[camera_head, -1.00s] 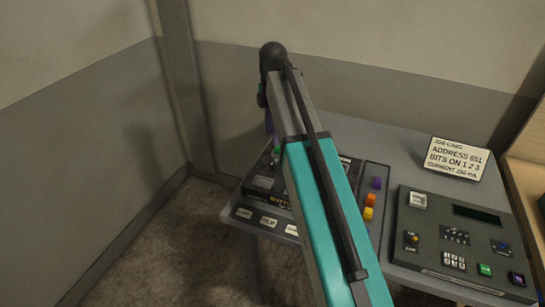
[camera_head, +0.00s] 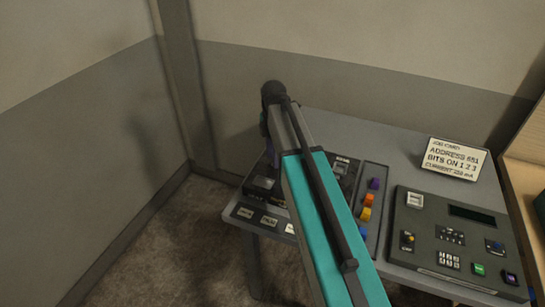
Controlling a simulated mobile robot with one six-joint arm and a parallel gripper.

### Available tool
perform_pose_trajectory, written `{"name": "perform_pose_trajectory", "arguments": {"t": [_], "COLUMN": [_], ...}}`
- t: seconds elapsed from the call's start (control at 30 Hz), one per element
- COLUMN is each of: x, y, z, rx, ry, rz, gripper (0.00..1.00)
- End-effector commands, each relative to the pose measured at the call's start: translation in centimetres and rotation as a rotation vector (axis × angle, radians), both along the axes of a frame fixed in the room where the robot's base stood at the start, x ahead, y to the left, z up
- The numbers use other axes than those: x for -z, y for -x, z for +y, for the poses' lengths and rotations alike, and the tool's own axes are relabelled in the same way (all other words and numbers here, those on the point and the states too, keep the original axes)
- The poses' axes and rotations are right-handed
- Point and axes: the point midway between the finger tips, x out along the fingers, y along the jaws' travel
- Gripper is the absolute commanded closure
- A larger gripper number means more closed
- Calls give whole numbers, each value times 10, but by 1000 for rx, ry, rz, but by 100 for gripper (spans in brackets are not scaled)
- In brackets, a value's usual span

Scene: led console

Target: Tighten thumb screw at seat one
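The dark console (camera_head: 262,186) on the table lies mostly under my arm, so its seats are largely hidden. I cannot make out seat one or its thumb screw. Light label plates (camera_head: 268,220) run along the table's front edge. A strip right of the console holds a purple piece (camera_head: 375,184), an orange piece (camera_head: 369,200) and others below it. My arm reaches over the console, and its wrist bends down at the far left end of the console. My gripper is low there, behind my arm, and its fingers cannot be made out.
A grey control unit (camera_head: 423,228) with a display, knobs and buttons stands at the table's right. A job card (camera_head: 453,159) reading "ADDRESS 651, BITS ON 1 2 3" stands behind it. Walls close off the left and back. The table's back middle is clear.

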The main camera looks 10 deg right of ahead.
Motion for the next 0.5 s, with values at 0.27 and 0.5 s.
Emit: {"name": "perform_pose_trajectory", "arguments": {"t": [0.27, 0.5], "x": [13, 14], "y": [0, 0], "z": [-1, -1], "rx": [1, 1], "ry": [0, 0], "rz": [0, 0], "gripper": [61, 61]}}
